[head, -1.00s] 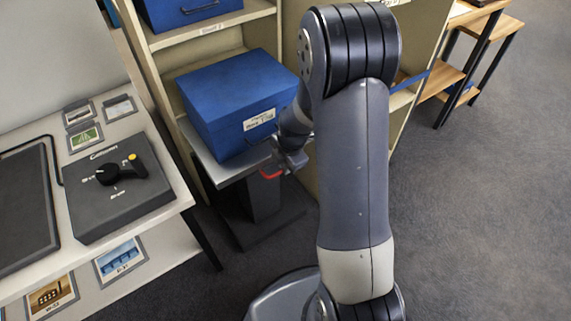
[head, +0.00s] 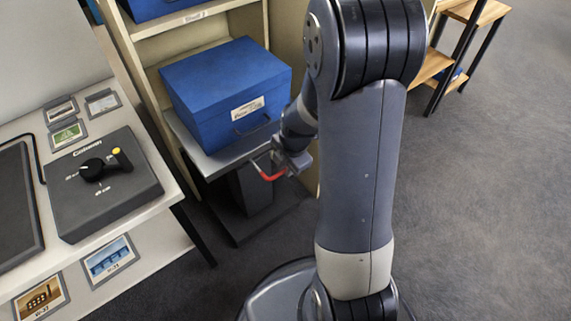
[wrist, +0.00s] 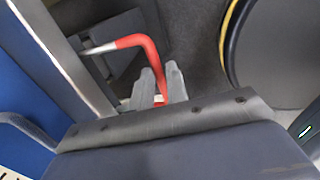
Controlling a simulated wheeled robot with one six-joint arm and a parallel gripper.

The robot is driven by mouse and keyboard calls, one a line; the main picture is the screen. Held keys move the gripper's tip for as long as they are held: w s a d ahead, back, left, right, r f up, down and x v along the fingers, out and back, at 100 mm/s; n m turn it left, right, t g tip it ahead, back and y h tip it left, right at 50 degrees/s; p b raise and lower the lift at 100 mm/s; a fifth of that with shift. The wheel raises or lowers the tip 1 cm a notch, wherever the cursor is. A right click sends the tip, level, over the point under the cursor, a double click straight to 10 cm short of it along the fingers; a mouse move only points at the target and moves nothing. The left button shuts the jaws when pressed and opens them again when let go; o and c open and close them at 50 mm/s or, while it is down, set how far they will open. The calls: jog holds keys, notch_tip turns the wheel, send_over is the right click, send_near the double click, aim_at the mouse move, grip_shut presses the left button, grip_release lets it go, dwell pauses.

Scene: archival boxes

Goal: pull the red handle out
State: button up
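The red handle (wrist: 142,44) is a bent red bar on a pale metal rod that runs toward the grey shelf edge in the wrist view. In the head view the red handle (head: 268,174) sticks out below the front edge of the grey tray (head: 205,160) under the blue box. My gripper (wrist: 161,80) has its two grey fingers on either side of the bar's end part, close against it. It appears shut on the handle. In the head view my gripper (head: 290,163) is small and partly hides the handle's right end.
The blue box (head: 225,90) with a label and wire pull sits on the tray in the beige shelf. A dark control box (head: 105,185) with a knob stands on the left table. Open grey floor (head: 480,200) lies to the right.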

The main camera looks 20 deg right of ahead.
jog(key=o, duration=0.4)
jog(key=shift+s, duration=0.1)
jog(key=shift+r, duration=0.1)
jog(key=r+p, duration=0.1)
jog(key=r, duration=0.2)
jog(key=s+r+p, duration=0.1)
jog(key=r, duration=0.3)
jog(key=s+r+p, duration=0.1)
jog(key=r, duration=0.2)
jog(key=shift+d+r, duration=0.2)
jog(key=shift+d, duration=0.2)
jog(key=w+f, duration=0.1)
jog(key=f, duration=0.2)
jog(key=w+f+b, duration=0.1)
jog(key=f, duration=0.3)
jog(key=w+a+f+b, duration=0.1)
jog(key=f, duration=0.2)
jog(key=shift+f, duration=0.25)
jog(key=shift+w+a, duration=0.1)
jog(key=shift+w, duration=0.25)
